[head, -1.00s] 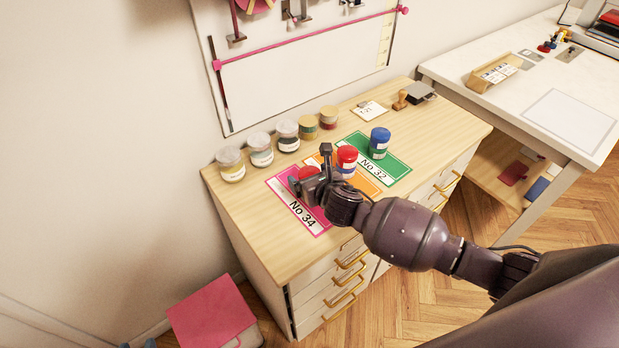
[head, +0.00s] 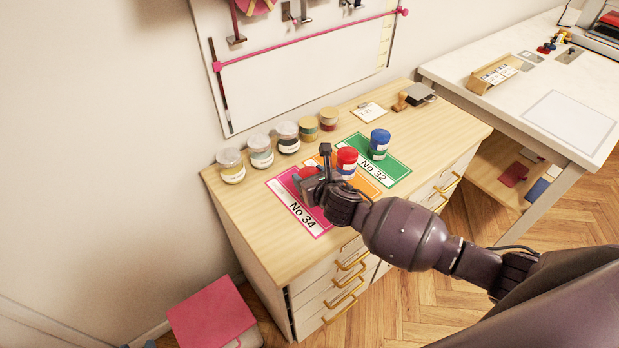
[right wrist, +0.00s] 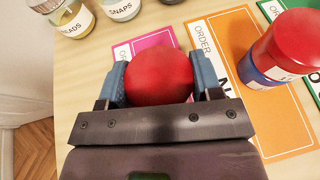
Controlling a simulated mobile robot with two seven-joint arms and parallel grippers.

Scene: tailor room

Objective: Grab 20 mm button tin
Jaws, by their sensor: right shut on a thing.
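A round tin with a red lid (head: 307,172) is at the pink No 34 card (head: 297,213) on the wooden cabinet top. My right gripper (right wrist: 160,82) is shut on this tin, one finger on each side of its red lid (right wrist: 160,75). Its label and lower part are hidden, so I cannot read a size. Another red-lidded tin (head: 347,160) stands on the orange card (right wrist: 250,70), just right of the gripper. A blue-lidded tin (head: 380,145) stands on the green No 32 card (head: 397,168). My left gripper is not in view.
Several lidded jars (head: 261,150) stand in a row along the back of the cabinet top. A stamp (head: 401,101) and a small white card (head: 369,112) lie at the back right. The cabinet top (head: 245,205) is clear left of the pink card. A white table (head: 520,90) stands to the right.

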